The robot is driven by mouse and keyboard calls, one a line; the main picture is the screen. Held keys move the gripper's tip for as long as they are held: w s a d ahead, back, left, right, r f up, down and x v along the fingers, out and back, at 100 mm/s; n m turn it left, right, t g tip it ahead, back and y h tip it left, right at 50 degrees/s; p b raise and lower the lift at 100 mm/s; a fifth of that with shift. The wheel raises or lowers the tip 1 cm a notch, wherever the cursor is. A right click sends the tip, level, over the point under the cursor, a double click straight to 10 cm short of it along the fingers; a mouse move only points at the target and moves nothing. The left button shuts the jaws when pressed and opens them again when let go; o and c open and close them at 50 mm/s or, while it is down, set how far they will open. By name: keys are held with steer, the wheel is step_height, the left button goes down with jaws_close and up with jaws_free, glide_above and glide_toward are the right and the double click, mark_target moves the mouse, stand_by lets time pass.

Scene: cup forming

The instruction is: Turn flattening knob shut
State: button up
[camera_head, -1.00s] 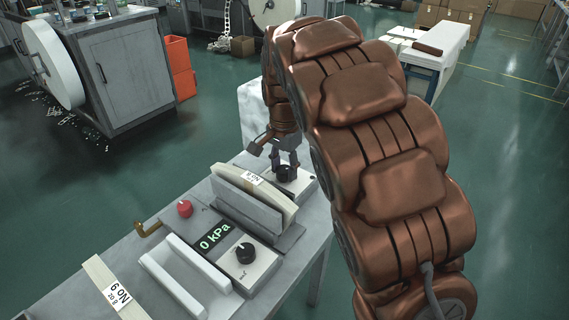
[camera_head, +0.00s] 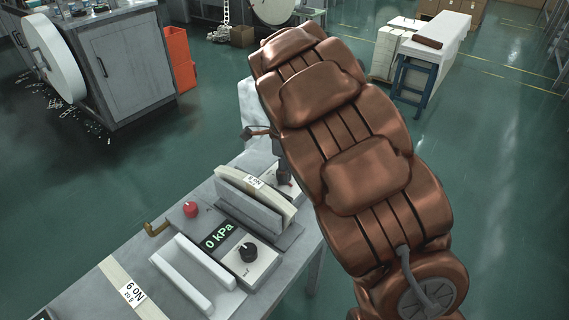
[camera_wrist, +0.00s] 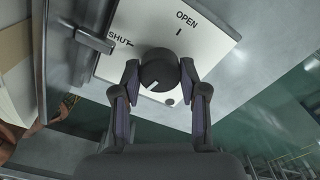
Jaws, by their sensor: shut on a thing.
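The flattening knob (camera_wrist: 158,75) is a dark round knob on a white plate (camera_wrist: 215,60) marked SHUT and OPEN. In the wrist view, its white mark points to the lower left, away from both labels. My gripper (camera_wrist: 160,68) has one finger on each side of the knob and is shut on it. In the head view the white plate (camera_head: 297,186) shows only in part at the bench's far end. My arm covers most of the gripper and knob there.
Curved pale plates (camera_head: 228,184) stand upright beside the knob plate. Nearer on the bench are a red button (camera_head: 190,209), a display reading 0 kPa (camera_head: 217,237), another dark knob (camera_head: 248,252) and white rails (camera_head: 180,280). Green floor is open to the right.

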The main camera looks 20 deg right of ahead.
steer(key=m+p, duration=0.1)
steer(key=m, duration=0.1)
steer(key=m+p, duration=0.1)
steer(key=shift+r+m, duration=0.2)
steer(key=shift+m, duration=0.2)
steer(key=m+p, duration=0.3)
steer(key=m, duration=0.1)
steer(key=shift+w+r+m+p, duration=0.1)
steer(key=shift+m+p, duration=0.2)
steer(key=shift+p, duration=0.05)
steer(key=m+p, duration=0.2)
steer(key=m, duration=0.1)
steer(key=shift+p, duration=0.3)
steer(key=shift+f+m+p, duration=0.2)
steer(key=shift+m+p, duration=0.95)
steer(key=shift+m, duration=0.85)
steer(key=o, duration=1.1)
steer(key=shift+f, duration=0.1)
steer(key=shift+o, duration=0.2)
